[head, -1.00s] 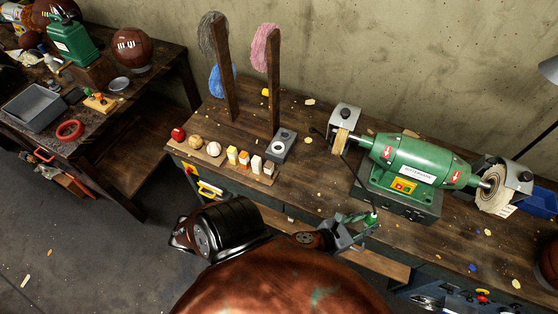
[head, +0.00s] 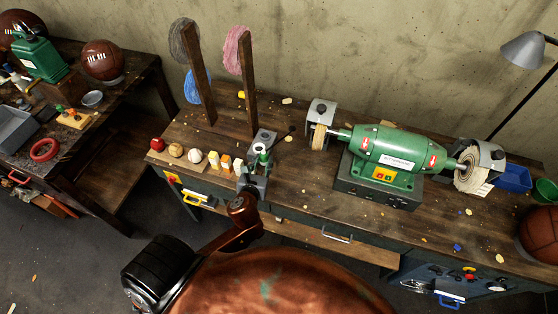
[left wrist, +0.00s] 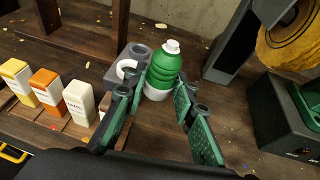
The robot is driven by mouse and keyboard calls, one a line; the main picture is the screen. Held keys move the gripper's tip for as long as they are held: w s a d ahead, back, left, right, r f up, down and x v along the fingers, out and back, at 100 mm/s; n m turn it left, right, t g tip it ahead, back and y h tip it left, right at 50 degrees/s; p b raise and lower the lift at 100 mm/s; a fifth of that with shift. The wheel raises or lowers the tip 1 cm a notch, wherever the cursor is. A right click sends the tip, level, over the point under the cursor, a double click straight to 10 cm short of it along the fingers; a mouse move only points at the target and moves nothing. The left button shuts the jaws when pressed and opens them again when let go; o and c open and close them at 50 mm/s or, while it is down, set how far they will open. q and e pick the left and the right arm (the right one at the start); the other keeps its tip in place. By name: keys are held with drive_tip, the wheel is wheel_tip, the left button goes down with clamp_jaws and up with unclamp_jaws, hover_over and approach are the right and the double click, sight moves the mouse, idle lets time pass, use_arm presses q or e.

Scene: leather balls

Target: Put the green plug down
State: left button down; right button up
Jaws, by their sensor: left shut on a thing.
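The green plug (left wrist: 166,70), ribbed with a white top and a white lower end, stands between the fingers of my left gripper (left wrist: 163,88). In the head view the plug (head: 262,150) shows small at the fingertips. My left gripper (head: 257,170) is shut on it, over the front edge of the workbench. A grey block with a white ring (left wrist: 127,66) is just left of the plug in the wrist view, partly hidden by a finger. I cannot tell whether the plug touches the block or the bench. My right gripper is not in view.
Small bottles (left wrist: 47,88) and balls (head: 176,150) stand in a row left of the gripper. A green polishing machine (head: 388,150) stands to the right. Wooden posts (head: 249,85) rise behind. Some bare bench (head: 300,175) lies between gripper and machine.

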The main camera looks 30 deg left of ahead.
use_arm(q)
drive_tip(key=w+a+f+n+y, duration=0.1)
drive_tip(key=a+n, duration=0.1)
drive_tip(key=a, duration=0.4)
drive_tip(key=b, duration=0.4)
hover_over(281, 163)
drive_tip(key=shift+g, duration=0.4)
wheel_tip(281, 163, down, 9)
drive_tip(key=shift+s+a, duration=0.15)
drive_tip(key=f, duration=0.2)
drive_tip(key=f+b, duration=0.1)
drive_tip(key=f, duration=0.1)
drive_tip(key=shift+w+d+f, duration=0.1)
drive_tip(key=shift+w+d, duration=0.15)
drive_tip(key=shift+w, duration=0.1)
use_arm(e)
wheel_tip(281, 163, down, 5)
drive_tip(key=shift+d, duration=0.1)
use_arm(q)
drive_tip(key=c, duration=1.6)
unclamp_jaws()
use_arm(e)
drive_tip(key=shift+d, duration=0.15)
